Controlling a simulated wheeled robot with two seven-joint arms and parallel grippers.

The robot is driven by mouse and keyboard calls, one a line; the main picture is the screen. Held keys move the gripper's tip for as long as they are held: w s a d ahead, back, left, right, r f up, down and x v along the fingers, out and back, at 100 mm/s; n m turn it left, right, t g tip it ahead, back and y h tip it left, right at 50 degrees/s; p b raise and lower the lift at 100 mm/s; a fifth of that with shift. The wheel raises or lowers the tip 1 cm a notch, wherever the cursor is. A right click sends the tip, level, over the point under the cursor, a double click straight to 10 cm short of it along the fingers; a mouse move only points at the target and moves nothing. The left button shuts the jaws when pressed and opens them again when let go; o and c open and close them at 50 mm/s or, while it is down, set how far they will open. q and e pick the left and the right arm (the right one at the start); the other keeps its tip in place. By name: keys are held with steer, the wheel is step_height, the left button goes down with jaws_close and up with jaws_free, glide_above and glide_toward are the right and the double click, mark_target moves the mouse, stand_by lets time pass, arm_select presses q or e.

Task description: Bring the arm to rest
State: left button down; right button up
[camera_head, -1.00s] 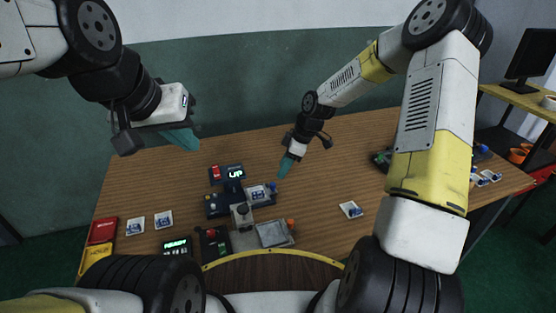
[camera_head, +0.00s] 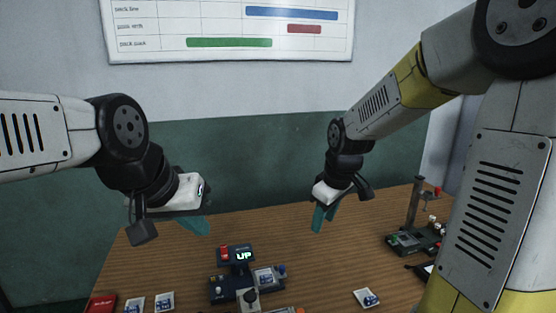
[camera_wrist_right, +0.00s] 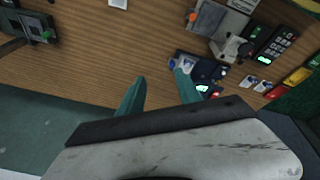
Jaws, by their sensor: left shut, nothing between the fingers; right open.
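My left gripper (camera_head: 193,224) is at the left of the head view, its teal fingers together and empty, above the back left of the table. My right gripper (camera_head: 323,218) hangs above the back middle of the table, with its teal fingers apart and nothing between them. The right wrist view also shows its two spread fingers (camera_wrist_right: 160,92) over the desk. Both grippers are clear of the tabletop objects.
The wooden table (camera_head: 330,262) bears a device with an "UP" display (camera_head: 237,255), several film cards such as one at the right (camera_head: 367,298), and a red box (camera_head: 102,303). A dark stand device (camera_head: 408,240) is at the right. The table's back middle is bare.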

steer(key=s+d+r+m+t, duration=0.1)
steer(key=s+r+m, duration=0.3)
steer(key=s, duration=0.4)
steer(key=s+d+r+m+t+y, duration=0.1)
steer(key=s+r+m, duration=0.3)
steer(key=s, duration=0.4)
steer(key=shift+s+d+r+m+t, duration=0.3)
steer(key=shift+r+t, duration=0.2)
steer(key=shift+r, duration=0.35)
steer(key=shift+s+d, duration=0.1)
